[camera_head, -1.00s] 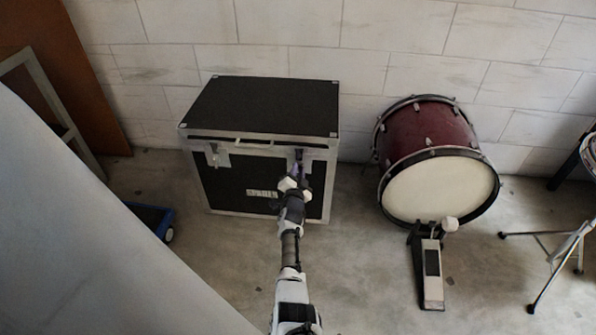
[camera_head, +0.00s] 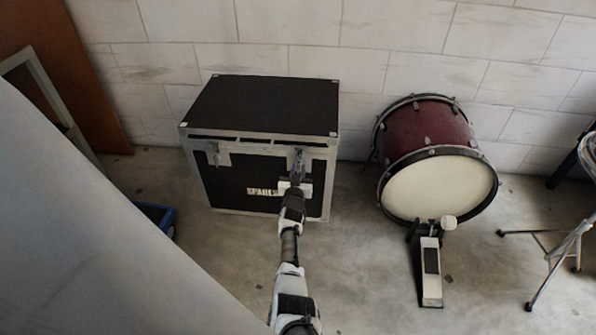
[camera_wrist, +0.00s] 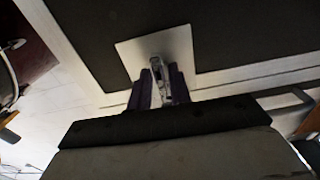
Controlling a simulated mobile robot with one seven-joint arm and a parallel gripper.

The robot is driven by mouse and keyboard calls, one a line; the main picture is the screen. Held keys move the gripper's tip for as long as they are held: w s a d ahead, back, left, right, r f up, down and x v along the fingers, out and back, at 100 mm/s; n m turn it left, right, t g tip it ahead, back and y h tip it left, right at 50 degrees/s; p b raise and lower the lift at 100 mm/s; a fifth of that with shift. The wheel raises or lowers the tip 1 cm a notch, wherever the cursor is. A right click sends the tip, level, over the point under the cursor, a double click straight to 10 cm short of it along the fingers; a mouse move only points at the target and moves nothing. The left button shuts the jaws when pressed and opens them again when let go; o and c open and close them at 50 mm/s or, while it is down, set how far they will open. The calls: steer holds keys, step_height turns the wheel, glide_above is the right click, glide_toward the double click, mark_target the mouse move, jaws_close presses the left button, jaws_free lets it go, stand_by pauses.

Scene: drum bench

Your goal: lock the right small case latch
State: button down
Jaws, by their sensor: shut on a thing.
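The black case (camera_head: 230,182) with metal edges stands against the wall, its lid (camera_head: 265,105) down. A thin dark gap shows under the lid's front edge. The left latch (camera_head: 215,155) is on the front face. The right latch (camera_head: 299,158) is at the front right, partly hidden by my gripper (camera_head: 296,172). In the wrist view my gripper (camera_wrist: 160,92) has its purple fingers shut on the metal right latch (camera_wrist: 157,69), in front of its pale plate (camera_wrist: 178,45). The latch's exact angle is hard to tell.
A dark red bass drum (camera_head: 430,165) with a pedal (camera_head: 431,268) stands right of the case. A chrome stand (camera_head: 565,245) is at the far right. A blue-edged object (camera_head: 160,218) lies at left. Floor between case and drum is clear.

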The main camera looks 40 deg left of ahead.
stand_by(0.3)
steer(key=shift+f, duration=0.1)
steer(key=c, duration=1.5)
jaws_free()
steer(key=shift+s, duration=0.15)
steer(key=p+v, duration=0.7)
steer(key=v, duration=0.6)
steer(key=shift+s+d+p, duration=0.2)
steer(key=shift+d+p, duration=0.1)
